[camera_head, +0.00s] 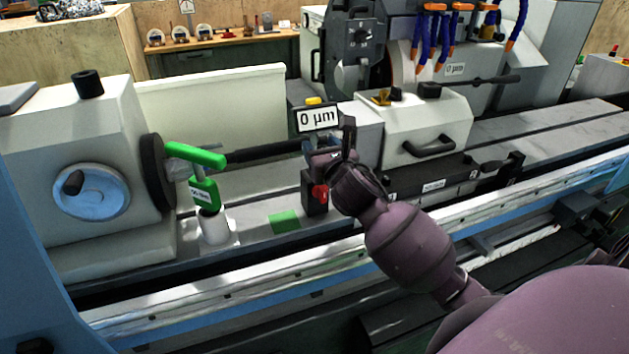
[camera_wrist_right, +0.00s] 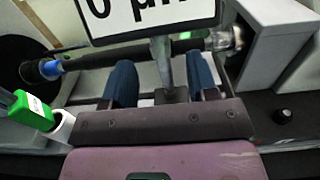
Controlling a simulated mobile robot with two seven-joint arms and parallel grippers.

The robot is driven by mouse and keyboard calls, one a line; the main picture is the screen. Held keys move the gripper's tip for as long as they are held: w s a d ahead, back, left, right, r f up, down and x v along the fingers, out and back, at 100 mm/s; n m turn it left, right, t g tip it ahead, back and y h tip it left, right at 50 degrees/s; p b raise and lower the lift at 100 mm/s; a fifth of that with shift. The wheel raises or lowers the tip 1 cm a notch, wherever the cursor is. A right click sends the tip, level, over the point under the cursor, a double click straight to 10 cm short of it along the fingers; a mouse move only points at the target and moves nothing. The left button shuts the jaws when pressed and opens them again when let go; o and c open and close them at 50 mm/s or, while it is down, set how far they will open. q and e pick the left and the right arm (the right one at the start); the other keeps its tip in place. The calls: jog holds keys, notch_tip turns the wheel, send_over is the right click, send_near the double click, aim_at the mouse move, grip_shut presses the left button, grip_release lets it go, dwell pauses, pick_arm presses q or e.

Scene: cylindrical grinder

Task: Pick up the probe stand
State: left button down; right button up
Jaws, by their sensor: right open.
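The probe stand has a black block base with a red knob (camera_head: 315,193) and stands on the machine bed at the centre of the head view. A white display reading "0 µm" (camera_head: 318,118) shows above it. In the right wrist view a grey metal post (camera_wrist_right: 163,65) rises from a dark base behind my gripper's palm edge. My right gripper (camera_head: 335,150) is open, its two dark blue fingers (camera_wrist_right: 163,85) on either side of the post with gaps visible. In the head view my gripper partly hides the stand's upper part. My left gripper is not in view.
A green handle (camera_head: 196,155) and a green labelled part over a white cylinder (camera_head: 214,228) stand left of the stand. A horizontal dark shaft (camera_head: 265,152) runs behind it. A green patch (camera_head: 285,221) lies on the bed. The white tailstock (camera_head: 415,125) is at right.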

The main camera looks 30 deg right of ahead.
aim_at(315, 139)
jog(key=p+x, duration=0.1)
jog(key=x, duration=0.3)
jog(key=shift+w+d+r, duration=0.1)
jog(key=shift+w+d, duration=0.05)
jog(key=shift+w, duration=0.25)
grip_shut()
dwell(1.0)
